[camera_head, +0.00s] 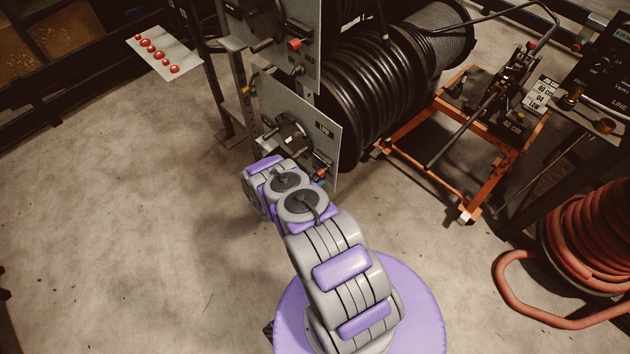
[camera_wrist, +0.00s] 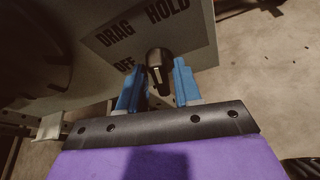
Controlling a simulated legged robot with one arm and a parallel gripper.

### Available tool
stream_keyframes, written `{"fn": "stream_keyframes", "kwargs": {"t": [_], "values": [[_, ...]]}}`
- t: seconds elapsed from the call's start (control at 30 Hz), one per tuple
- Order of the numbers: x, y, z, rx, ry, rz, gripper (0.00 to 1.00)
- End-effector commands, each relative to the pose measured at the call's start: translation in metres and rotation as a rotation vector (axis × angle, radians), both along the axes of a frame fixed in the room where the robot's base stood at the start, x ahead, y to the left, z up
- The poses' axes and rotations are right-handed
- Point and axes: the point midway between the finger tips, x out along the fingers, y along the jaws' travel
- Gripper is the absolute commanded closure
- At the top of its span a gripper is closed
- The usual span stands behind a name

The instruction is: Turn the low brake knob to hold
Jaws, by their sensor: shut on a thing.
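The low brake knob (camera_wrist: 157,58) is a dark, rounded knob in the wrist view, on a grey panel with a label plate (camera_wrist: 195,42) reading OFF, DRAG and HOLD. OFF lies left of the knob, DRAG up and left, HOLD above. My gripper (camera_wrist: 158,74) has its two blue fingers on either side of the knob, shut on it. I cannot tell clearly which word the knob points to. In the head view, the low panel (camera_head: 291,105) bears a LOW label, and my arm reaches its lower edge.
A black hose reel (camera_head: 365,75) stands behind the low panel, with an upper panel (camera_head: 301,20) above. An orange-framed crimper stand (camera_head: 428,180) is to the right. A coiled red hose (camera_head: 590,240) lies at far right. The floor at left is clear.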

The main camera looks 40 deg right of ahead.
Motion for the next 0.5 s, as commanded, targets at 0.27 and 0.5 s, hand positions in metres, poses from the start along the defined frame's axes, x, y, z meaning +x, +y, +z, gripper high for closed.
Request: {"fn": "stream_keyframes", "kwargs": {"t": [0.27, 0.5], "values": [[-0.004, -0.0012, -0.0017, 0.015, -0.204, 0.0, 0.97], [-0.0035, 0.0, -0.0017, 0.023, -0.267, 0.0, 0.97]]}}
